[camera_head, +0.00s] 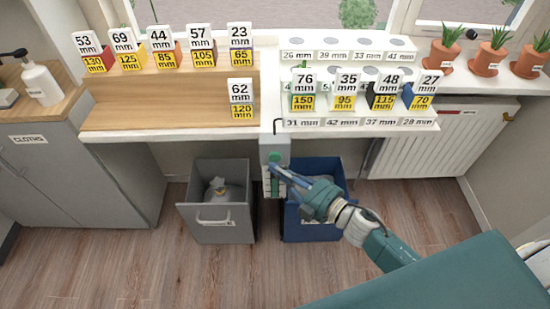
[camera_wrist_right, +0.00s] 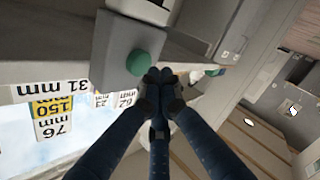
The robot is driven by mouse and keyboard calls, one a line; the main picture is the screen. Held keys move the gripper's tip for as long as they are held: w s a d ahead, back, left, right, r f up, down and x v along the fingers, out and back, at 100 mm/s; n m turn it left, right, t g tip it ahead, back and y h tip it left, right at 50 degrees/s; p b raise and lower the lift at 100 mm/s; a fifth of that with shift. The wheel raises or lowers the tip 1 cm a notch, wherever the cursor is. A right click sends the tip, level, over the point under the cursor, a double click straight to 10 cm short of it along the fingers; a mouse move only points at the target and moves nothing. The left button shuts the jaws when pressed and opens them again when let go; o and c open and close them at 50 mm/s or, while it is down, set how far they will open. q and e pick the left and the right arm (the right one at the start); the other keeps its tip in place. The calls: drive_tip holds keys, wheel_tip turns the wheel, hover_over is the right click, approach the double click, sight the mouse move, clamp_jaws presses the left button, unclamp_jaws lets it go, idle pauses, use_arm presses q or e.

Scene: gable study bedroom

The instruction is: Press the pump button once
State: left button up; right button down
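A round green button (camera_head: 275,156) sits on a grey box (camera_head: 273,144) fixed at the front edge of the white counter. In the wrist view the same green button (camera_wrist_right: 139,63) stands out from a grey plate (camera_wrist_right: 118,45). My right gripper (camera_head: 279,167) reaches up to the box from the lower right. In the wrist view its fingertips (camera_wrist_right: 160,75) are drawn together, with nothing seen between them, close beside the button. I cannot tell whether they touch it. My left gripper is out of view.
A grey bin (camera_head: 215,225) and a blue bin (camera_head: 312,233) stand below the counter, the blue one partly behind my right arm. Labelled number blocks (camera_head: 303,90) fill the counter. A white soap bottle (camera_head: 41,85) stands far left, a radiator (camera_head: 435,145) at right.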

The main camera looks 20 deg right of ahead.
drive_tip(key=shift+w, duration=0.1)
drive_tip(key=shift+w+d, duration=0.1)
drive_tip(key=shift+w, duration=0.2)
drive_tip(key=shift+w+d, duration=0.2)
drive_tip(key=shift+w, duration=0.3)
idle(0.9)
drive_tip(key=shift+s, duration=0.1)
drive_tip(key=shift+s+a+p, duration=0.3)
drive_tip(key=shift+s+p, duration=0.05)
drive_tip(key=shift+s, duration=0.45)
drive_tip(key=s, duration=0.2)
drive_tip(key=s+a+p, duration=0.1)
drive_tip(key=s, duration=0.1)
drive_tip(key=shift+s+a, duration=0.2)
drive_tip(key=shift+s, duration=0.2)
idle(0.4)
